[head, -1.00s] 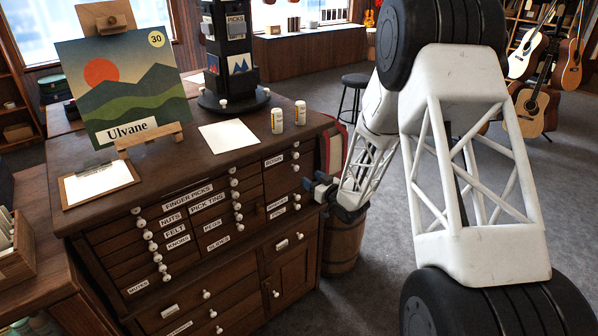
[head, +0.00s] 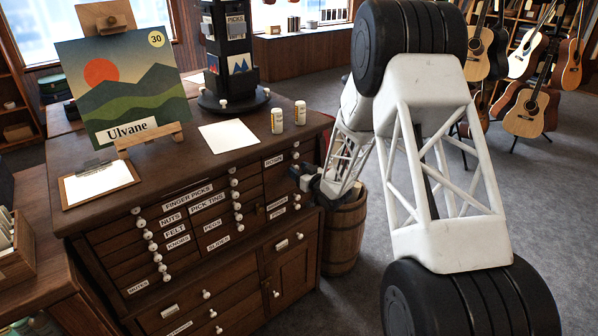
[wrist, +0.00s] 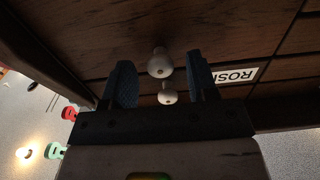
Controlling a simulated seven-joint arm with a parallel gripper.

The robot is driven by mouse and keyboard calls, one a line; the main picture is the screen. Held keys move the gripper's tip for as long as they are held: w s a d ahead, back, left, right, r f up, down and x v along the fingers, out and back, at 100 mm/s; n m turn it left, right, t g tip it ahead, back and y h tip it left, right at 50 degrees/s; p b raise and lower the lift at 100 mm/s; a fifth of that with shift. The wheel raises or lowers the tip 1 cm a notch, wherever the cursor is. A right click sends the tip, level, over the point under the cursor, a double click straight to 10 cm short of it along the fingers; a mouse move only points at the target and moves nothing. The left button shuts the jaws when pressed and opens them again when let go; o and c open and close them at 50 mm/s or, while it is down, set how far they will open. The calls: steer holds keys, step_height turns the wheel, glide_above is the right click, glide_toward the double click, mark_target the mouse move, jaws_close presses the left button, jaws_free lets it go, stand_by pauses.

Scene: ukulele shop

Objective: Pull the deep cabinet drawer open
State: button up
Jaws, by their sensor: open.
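The dark wooden cabinet (head: 245,225) has many small drawers with white knobs and labels. I cannot tell for sure which one is the deep drawer. My gripper (head: 293,172) is at the right end of the cabinet's front, by the upper right drawers near the "ROSIN" label (head: 274,160). In the wrist view my gripper (wrist: 161,82) is open, with one blue finger on each side of a white knob (wrist: 160,64). A second white knob (wrist: 167,97) also shows between the fingers. The label (wrist: 237,75) appears upside down to the right. No drawer looks pulled out.
On the cabinet top are a painting on an easel (head: 122,85), a clipboard (head: 98,182), white paper (head: 228,135), two small bottles (head: 277,121) and a black display stand (head: 233,60). A wooden barrel (head: 344,235) stands right of the cabinet. Grey floor is open farther right.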

jaws_close()
stand_by(0.4)
steer(key=v, duration=2.4)
steer(key=shift+s, duration=0.15)
jaws_free()
steer(key=shift+r, duration=0.1)
steer(key=shift+d, duration=0.15)
steer(key=v, duration=0.7)
steer(key=shift+s+d, duration=0.25)
